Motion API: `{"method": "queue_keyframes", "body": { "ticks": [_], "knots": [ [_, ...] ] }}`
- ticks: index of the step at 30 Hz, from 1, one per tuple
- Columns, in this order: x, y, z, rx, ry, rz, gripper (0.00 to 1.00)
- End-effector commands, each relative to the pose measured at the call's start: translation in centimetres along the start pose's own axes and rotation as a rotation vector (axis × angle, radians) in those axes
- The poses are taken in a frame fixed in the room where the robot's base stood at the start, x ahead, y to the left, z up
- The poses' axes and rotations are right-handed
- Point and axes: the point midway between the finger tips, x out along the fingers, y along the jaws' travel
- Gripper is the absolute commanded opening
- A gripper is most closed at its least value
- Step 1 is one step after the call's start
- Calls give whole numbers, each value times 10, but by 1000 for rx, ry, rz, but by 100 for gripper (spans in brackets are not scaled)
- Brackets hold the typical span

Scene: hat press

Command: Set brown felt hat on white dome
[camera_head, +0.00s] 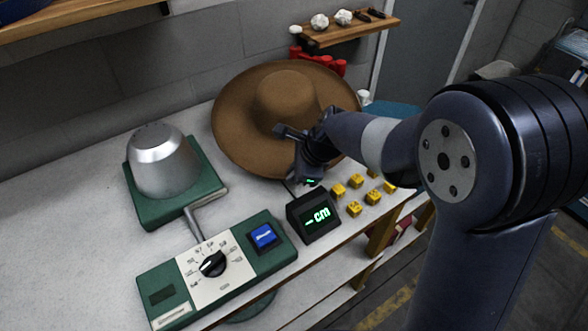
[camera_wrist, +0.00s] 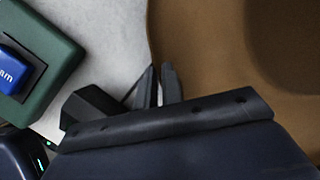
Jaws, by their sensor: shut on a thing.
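The brown felt hat (camera_head: 245,125) is at the back of the white table, crown up and wide brim spread. Its brim (camera_wrist: 215,60) fills the right of the wrist view. My gripper (camera_head: 293,182) is at the near right edge of the brim. In the wrist view its dark fingertips (camera_wrist: 158,82) are close together at the brim edge, shut on the hat. My arm hides part of the brim, and I cannot tell if the hat touches the table. A bare silver-grey dome (camera_head: 163,165) stands on a green base (camera_head: 150,213) to the left of the hat.
A green control box (camera_head: 160,292) with a dial and blue button (camera_head: 263,237) sits in front, joined to the dome base by a grey pipe (camera_head: 205,212). A black display (camera_head: 313,215) and several yellow blocks (camera_head: 355,208) line the front right. A wooden shelf (camera_head: 350,30) is behind.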

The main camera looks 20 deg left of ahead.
Motion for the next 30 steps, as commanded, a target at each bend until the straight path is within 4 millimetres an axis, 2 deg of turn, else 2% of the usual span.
{"method": "queue_keyframes", "body": {
  "ticks": [24, 25, 30],
  "knots": [
    [4, 1, -2, -1, 0, -2, 0],
    [4, 1, -2, -1, 0, -2, 10],
    [4, 1, -2, -1, 0, -2, 24]
  ]
}}
